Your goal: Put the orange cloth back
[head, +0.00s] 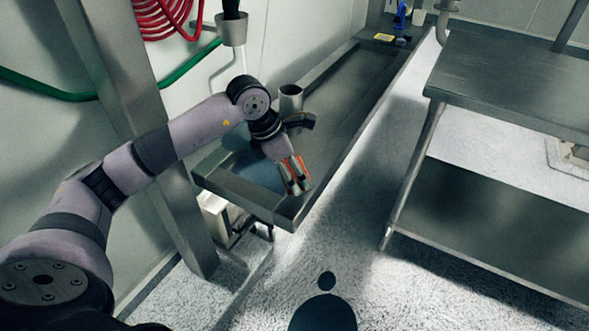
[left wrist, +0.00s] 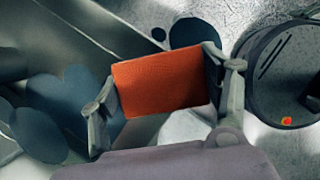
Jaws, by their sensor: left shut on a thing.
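The orange cloth (left wrist: 160,82) shows as a flat orange rectangle between the two fingers of my left gripper (left wrist: 162,100) in the left wrist view. In the head view my left gripper (head: 295,177) is shut on the orange cloth (head: 301,167), over the near end of the long metal trough (head: 255,200). I cannot tell whether the cloth touches the trough. My right gripper is in neither view.
A metal cup (head: 290,97) stands at the trough's left side. A yellow item (head: 384,37) and a blue item (head: 401,16) are at its far end. A steel table (head: 510,90) with a lower shelf stands at the right. Open floor (head: 350,235) lies between them.

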